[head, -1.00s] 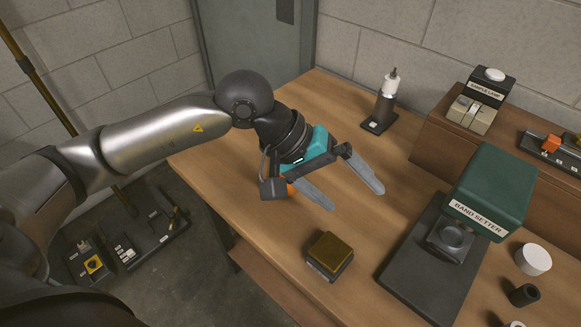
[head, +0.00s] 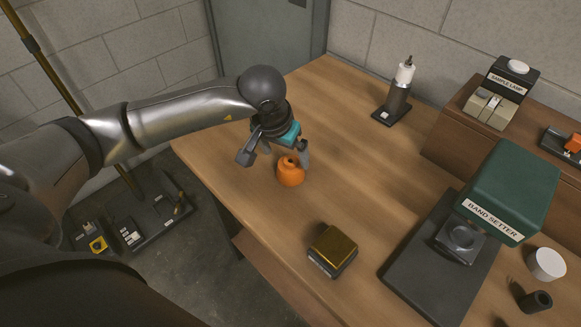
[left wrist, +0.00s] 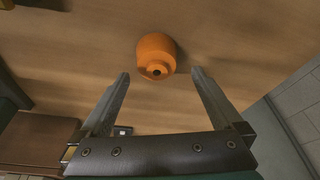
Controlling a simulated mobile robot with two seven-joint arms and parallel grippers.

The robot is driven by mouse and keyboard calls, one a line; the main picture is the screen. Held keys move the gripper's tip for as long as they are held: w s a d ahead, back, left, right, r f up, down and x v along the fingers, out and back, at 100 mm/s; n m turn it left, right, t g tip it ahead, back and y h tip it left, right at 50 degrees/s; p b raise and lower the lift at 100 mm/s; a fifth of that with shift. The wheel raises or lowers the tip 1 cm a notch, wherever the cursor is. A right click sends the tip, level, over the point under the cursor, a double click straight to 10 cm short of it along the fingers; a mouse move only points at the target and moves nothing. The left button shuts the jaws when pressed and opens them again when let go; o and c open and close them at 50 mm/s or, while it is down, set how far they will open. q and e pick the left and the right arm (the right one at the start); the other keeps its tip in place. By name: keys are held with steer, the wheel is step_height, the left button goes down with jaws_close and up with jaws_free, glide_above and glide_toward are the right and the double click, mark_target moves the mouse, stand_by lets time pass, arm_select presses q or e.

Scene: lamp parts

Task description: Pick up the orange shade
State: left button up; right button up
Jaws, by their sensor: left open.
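The orange shade (head: 290,173) is a small rounded piece with a narrower neck and a dark hole on top. It stands upright on the wooden table (head: 215,150), near its left part. My left gripper (head: 286,158) is open and empty, just behind and above the shade in the head view. In the left wrist view, the shade (left wrist: 156,56) lies beyond the two fingertips, roughly centred between them, and the fingers (left wrist: 157,82) do not touch it. My right gripper is not in view.
A gold-topped block (head: 333,250) stands at the table's front. The green band setter (head: 508,190) is to the right, beside a white cylinder (head: 547,264) and a dark cup (head: 535,302). A dark stand with a white top (head: 398,95) is at the back. Bare table surrounds the shade.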

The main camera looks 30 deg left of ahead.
mark_target(290, 161)
arm_select(q)
steer(key=x, duration=0.5)
steer(key=shift+w+d+f+b, duration=0.15)
steer(key=shift+d+f+b, duration=0.1)
steer(key=shift+f+b, duration=0.15)
steer(key=shift+r, duration=0.1)
steer(key=c, duration=1.3)
steer(key=shift+r, duration=0.1)
